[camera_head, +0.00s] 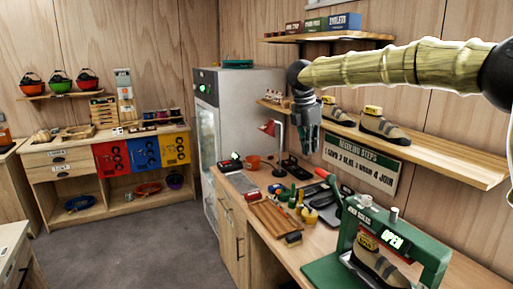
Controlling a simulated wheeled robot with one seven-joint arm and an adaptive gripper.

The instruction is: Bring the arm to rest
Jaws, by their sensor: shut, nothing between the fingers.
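My gripper (307,138) shows in the head view at the end of my arm, pointing down. It is shut and empty, in the air above the wooden workbench (262,250) and in front of the wall shelf with shoes. My arm reaches in from the right edge at upper height, its yellowish ribbed link nearly level. The gripper touches nothing that I can see.
A green press (435,240) holding a shoe stands at the front right of the bench. A shoe shelf (440,155) runs along the right wall. The floor (140,245) at left is clear.

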